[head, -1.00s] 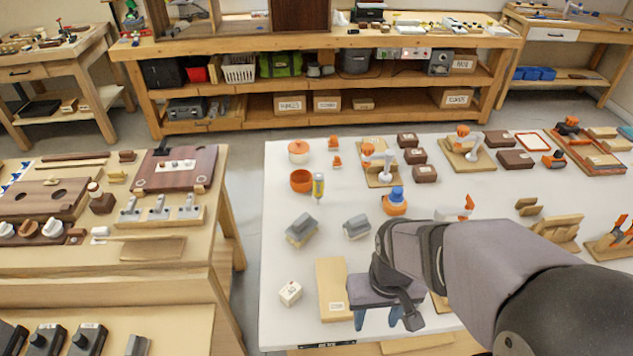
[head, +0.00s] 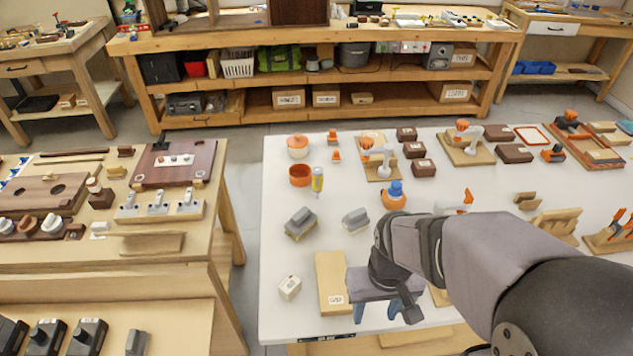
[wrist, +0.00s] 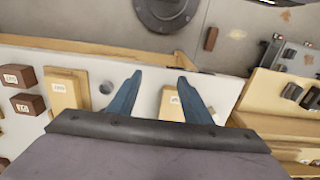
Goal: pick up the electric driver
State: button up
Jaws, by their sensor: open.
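My gripper (head: 378,310) is open and empty above the front edge of the white table. In the wrist view its two blue fingers (wrist: 160,84) stand apart with nothing between them. A yellow and grey tool with a slim tip (head: 317,181) stands at the left of the table, beyond my gripper and to its left. An orange and black tool (head: 567,121) lies at the tray on the far right. Another small orange and black item (head: 553,154) is near it. I cannot tell for sure which is the electric driver. The wrist view shows none of them clearly.
An orange cup (head: 300,176) stands beside the yellow tool. Two grey blocks (head: 300,222) (head: 355,220) lie nearer.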

jog(key=shift+o, duration=0.3)
jog(key=shift+r, duration=0.15)
notch_tip(320, 180, up, 3)
jog(key=n+t+y+b, duration=0.2)
jog(key=t+b, duration=1.3)
jog(key=t, duration=0.2)
send_over(318, 177)
jog(key=s, duration=0.2)
jog(key=shift+t+y, duration=0.3)
jog(key=shift+t, duration=0.1)
notch_tip(318, 177, down, 8)
jog(key=shift+w+r, duration=0.1)
jog(key=shift+w+a+p, duration=0.1)
jog(key=shift+w+p, duration=0.2)
jog(key=shift+w, duration=0.75)
jog(key=shift+w, duration=0.15)
jog(key=shift+w+a+p, duration=0.15)
jog(key=shift+w+p, duration=0.5)
jog(key=shift+w, duration=1.8)
